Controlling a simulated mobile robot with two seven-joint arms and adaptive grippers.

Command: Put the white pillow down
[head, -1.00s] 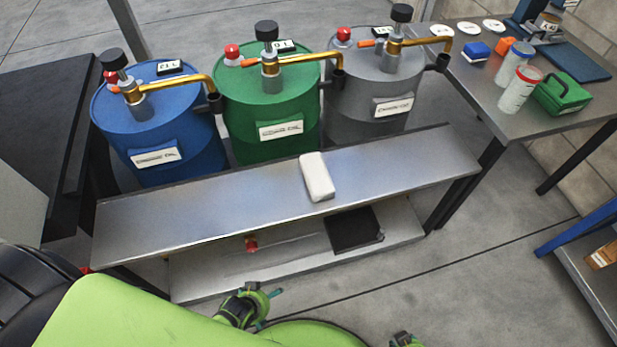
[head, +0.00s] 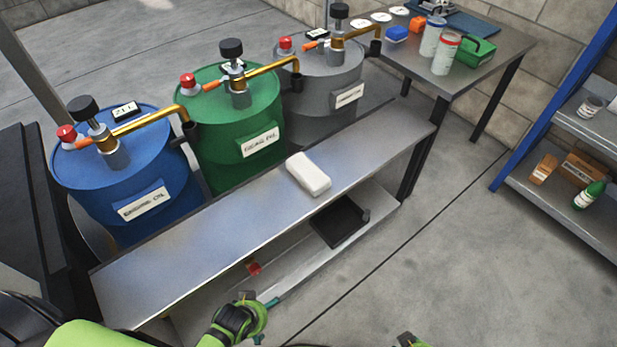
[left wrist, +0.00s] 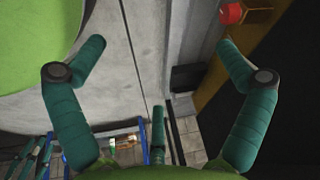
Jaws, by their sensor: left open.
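The white pillow (head: 308,174), a small block-like white piece, lies on the metal bench top (head: 200,232), right of its middle. Nothing holds it. My left gripper (head: 262,301) is low at the front of the bench, apart from the pillow and below the level of the bench top. The pillow is not visible in that view. Only a small green part of my right gripper (head: 408,341) shows at the bottom edge of the head view; its jaws cannot be made out.
Blue (head: 120,185), green (head: 225,125) and grey (head: 320,80) drums with brass pumps stand behind the bench. A black tray (head: 340,222) and a red item (head: 254,268) are on the lower shelf. A side table (head: 465,75) and blue rack (head: 560,95) stand right. Floor between is clear.

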